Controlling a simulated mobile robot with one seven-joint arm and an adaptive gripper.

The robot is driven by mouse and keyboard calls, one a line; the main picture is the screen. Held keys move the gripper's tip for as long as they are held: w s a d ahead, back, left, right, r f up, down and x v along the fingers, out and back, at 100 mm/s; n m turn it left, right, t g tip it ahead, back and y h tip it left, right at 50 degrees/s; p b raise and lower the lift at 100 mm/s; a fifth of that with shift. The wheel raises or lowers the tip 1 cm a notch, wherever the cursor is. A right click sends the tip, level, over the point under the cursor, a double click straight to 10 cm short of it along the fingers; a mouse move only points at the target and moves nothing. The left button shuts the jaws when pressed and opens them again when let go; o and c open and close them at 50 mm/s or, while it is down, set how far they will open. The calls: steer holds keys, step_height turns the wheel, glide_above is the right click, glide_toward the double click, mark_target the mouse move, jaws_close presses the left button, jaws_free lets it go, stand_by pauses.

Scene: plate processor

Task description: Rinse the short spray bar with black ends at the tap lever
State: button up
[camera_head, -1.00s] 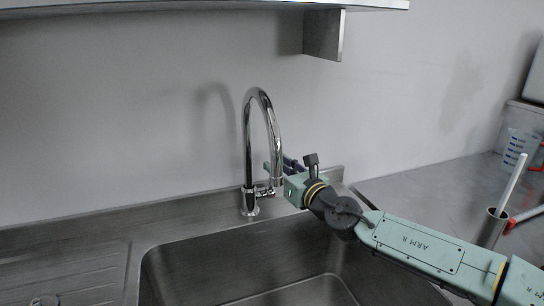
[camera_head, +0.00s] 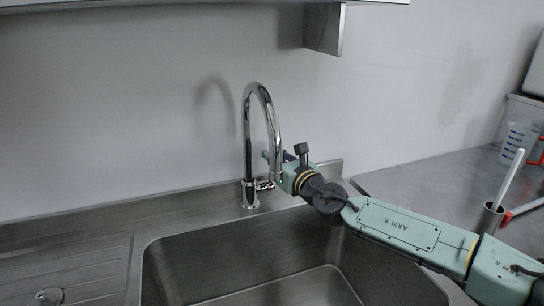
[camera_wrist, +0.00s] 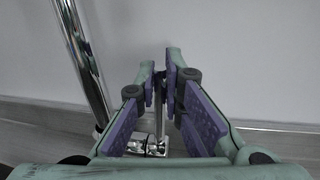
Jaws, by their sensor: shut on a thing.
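The chrome swan-neck tap (camera_head: 248,135) stands behind the sink, and its pipe shows at the left of the wrist view (camera_wrist: 82,60). Its lever joint (camera_head: 264,185) is low on the right side of the tap. My gripper (camera_head: 277,160) is just right of the tap, partly behind the spout. In the wrist view, its purple pads (camera_wrist: 167,85) are shut on a thin upright metal rod, which looks like the tap lever (camera_wrist: 160,92), above the chrome joint. I cannot make out the short spray bar with black ends in either view. No water shows.
The empty steel sink basin (camera_head: 270,265) lies below the tap, with a ribbed drainboard (camera_head: 85,265) at left. A shelf (camera_head: 325,28) hangs above.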

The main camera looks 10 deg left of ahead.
steer(key=shift+f, duration=0.1)
jaws_close()
steer(key=b, duration=0.2)
steer(key=shift+s+d+f+b, duration=0.1)
steer(key=shift+s+f+b, duration=0.1)
steer(key=shift+f+b, duration=0.2)
steer(key=b, duration=0.1)
steer(key=t+y+b, duration=0.1)
steer(key=shift+s+d+r+b, duration=0.25)
steer(key=shift+b, duration=0.05)
steer(key=shift+r, duration=0.25)
steer(key=o, duration=0.7)
jaws_free()
